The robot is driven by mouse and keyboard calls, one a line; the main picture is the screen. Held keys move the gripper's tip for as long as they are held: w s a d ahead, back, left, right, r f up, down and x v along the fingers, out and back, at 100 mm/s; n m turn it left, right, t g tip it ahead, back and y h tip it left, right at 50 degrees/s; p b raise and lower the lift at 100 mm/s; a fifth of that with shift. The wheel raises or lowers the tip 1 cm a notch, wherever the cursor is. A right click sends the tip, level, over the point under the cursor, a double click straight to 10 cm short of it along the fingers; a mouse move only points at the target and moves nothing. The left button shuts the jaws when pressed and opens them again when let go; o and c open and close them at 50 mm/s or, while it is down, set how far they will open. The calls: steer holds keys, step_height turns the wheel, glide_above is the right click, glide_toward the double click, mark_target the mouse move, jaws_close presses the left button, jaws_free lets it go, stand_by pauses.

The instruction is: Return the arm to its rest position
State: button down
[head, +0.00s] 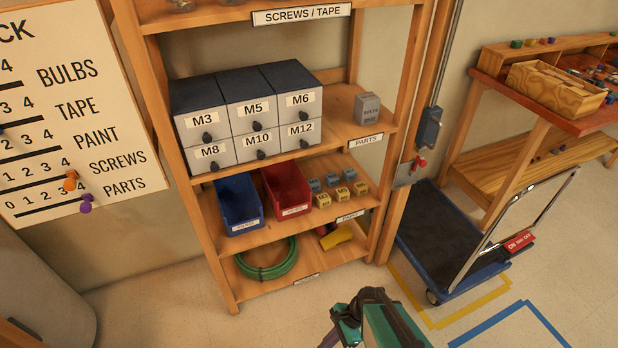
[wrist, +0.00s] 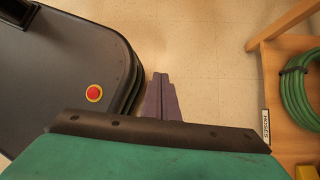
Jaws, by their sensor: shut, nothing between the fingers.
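My arm with its teal and black wrist shows at the bottom of the head view, in front of the shelf. My gripper (wrist: 160,78) is in the wrist view, with its purple-grey fingers closed together and nothing between them. It points down over bare floor, apart from the shelf unit. In the head view only a bit of purple finger shows at the lower edge, left of the wrist.
The wooden shelf unit (head: 228,274) stands ahead with drawers (head: 250,116), a blue bin (head: 238,203), a red bin (head: 286,190) and a green hose (head: 268,262). A flat trolley (head: 435,235) and a workbench (head: 590,122) stand right. Floor before the shelf is clear.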

steer(key=s+d+f+n+g+h, duration=0.1)
steer(key=s+d+n+h, duration=0.5)
steer(key=d+n, duration=0.6)
steer(key=shift+s+n+g, duration=0.45)
steer(key=shift+n+g, duration=0.25)
steer(key=shift+n, duration=0.8)
